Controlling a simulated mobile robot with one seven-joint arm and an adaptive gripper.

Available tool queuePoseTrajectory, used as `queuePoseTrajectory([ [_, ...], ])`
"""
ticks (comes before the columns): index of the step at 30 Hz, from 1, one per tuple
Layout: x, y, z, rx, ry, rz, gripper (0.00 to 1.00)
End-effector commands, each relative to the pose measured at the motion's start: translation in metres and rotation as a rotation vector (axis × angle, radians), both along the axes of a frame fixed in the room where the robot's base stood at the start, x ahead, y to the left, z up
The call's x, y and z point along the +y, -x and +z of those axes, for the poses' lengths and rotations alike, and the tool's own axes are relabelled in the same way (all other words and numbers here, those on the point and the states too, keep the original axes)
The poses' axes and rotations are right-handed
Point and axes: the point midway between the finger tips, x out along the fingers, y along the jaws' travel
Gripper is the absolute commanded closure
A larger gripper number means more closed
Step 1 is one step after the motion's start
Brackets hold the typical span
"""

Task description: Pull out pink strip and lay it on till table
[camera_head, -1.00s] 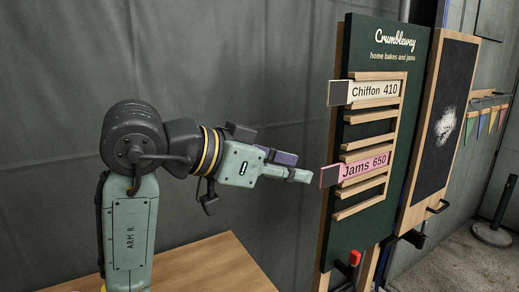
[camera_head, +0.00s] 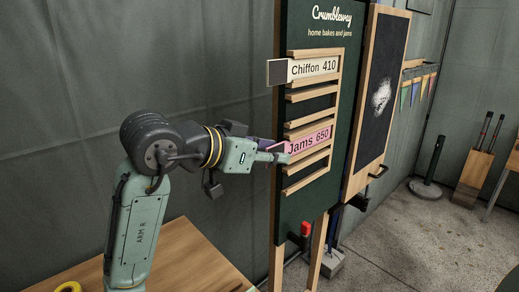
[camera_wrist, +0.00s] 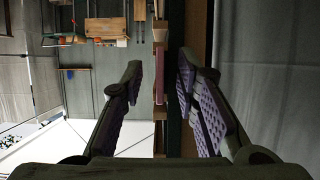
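The pink strip (camera_head: 310,139), lettered "Jams 650", sits in a lower wooden rail of the green price board (camera_head: 300,218). My gripper (camera_head: 281,154) is at the strip's left end and covers part of it. In the wrist view my gripper (camera_wrist: 160,68) is open, its purple-padded fingers apart. The strip shows edge-on as a thin pink band (camera_wrist: 160,86) between them, and I see a gap on its left side; contact on the right is unclear. A wooden table (camera_head: 180,262) stands at lower left; I cannot tell if it is the till table.
A cream strip (camera_head: 313,68) lettered "Chiffon 410" sits in a higher rail, its dark end jutting out left. Other rails lie close around the pink strip. A framed blackboard (camera_head: 378,95) stands to the right. A yellow ring (camera_head: 68,287) lies on the table's near edge.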

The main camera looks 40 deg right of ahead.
Motion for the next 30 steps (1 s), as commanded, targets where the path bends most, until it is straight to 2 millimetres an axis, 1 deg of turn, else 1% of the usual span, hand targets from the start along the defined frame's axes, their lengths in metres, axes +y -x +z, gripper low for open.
queuePoseTrajectory([
  [9, -0.0021, -0.0002, -0.0011, 0.000, 0.000, 0.000, 0.72],
  [21, -0.0019, -0.0001, -0.0009, 0.000, 0.000, 0.000, 0.99],
  [30, -0.0018, -0.0001, -0.0009, 0.000, 0.000, 0.000, 1.00],
])
